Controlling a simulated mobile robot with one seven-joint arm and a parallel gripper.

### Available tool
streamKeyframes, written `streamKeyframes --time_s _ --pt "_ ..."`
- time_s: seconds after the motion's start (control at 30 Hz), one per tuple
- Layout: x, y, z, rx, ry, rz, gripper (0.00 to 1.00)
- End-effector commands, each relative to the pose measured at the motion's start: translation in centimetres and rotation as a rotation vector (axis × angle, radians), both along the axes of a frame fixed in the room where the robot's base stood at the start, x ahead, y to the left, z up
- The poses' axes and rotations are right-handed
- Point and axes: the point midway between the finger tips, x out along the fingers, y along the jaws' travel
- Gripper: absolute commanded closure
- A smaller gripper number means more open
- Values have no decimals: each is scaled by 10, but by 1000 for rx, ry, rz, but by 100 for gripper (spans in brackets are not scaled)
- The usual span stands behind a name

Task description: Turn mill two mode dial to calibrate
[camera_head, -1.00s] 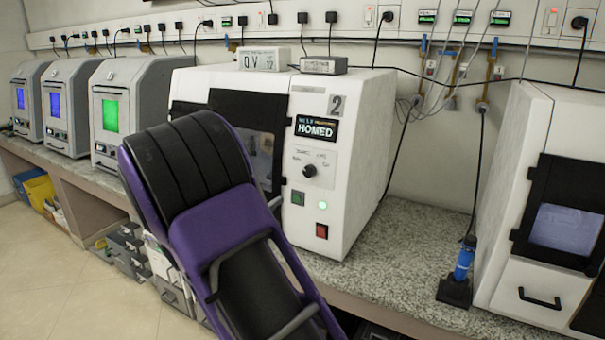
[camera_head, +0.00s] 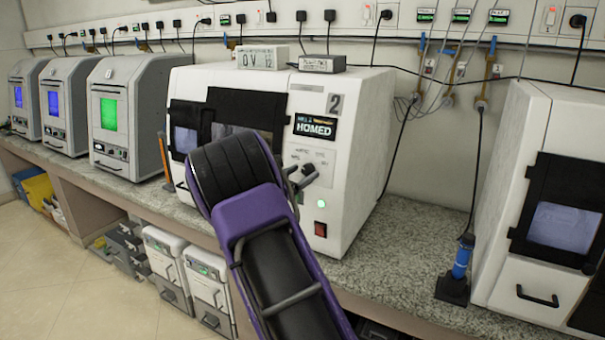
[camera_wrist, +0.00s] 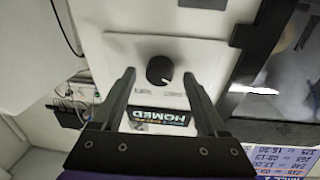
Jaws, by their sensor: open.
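Mill two (camera_head: 352,130) is the white machine marked 2, with a lit screen (camera_head: 315,126) reading HOMED. Its black round mode dial (camera_wrist: 159,70) sits on a pale panel below the screen and shows in the wrist view. In the head view my gripper covers the dial. My gripper (camera_head: 303,178) is at the panel. In the wrist view my gripper (camera_wrist: 159,77) is open, with one fingertip on each side of the dial and gaps between. I cannot tell how far the tips are from the panel. The mode labels are too small to read.
A green light (camera_head: 321,203) and a red switch (camera_head: 320,229) sit below the dial panel. Mill two's dark-framed door (camera_head: 245,105) is left of the panel. Another white machine (camera_head: 520,130) stands at the right, beyond bare speckled counter (camera_head: 400,240) and a blue-handled tool (camera_head: 461,262).

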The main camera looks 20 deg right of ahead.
Motion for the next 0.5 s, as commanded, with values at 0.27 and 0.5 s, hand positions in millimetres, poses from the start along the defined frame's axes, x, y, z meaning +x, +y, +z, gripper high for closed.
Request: streamKeyframes --time_s 0.27,0.5 --pt "3 -5 0 0 0 1 25" --pt "3 -5 0 0 0 1 50"
